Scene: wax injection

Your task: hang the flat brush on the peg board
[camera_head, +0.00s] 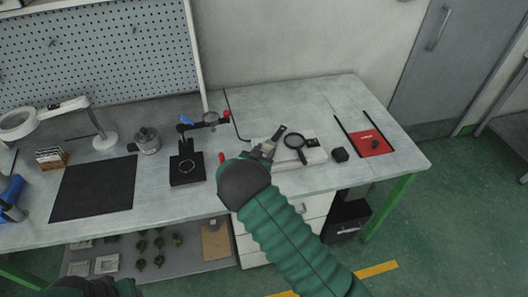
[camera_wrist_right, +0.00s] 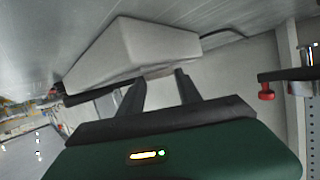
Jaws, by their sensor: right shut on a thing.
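The peg board (camera_head: 95,55) stands upright against the wall at the back left in the head view, with a few small pegs on it. My right gripper (camera_head: 267,150) is above the right part of the bench, shut on a small, thin item that I take to be the flat brush (camera_head: 280,132). My left gripper is out of view; only a bit of dark sleeve shows at the bottom left.
The bench's back middle is clear.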

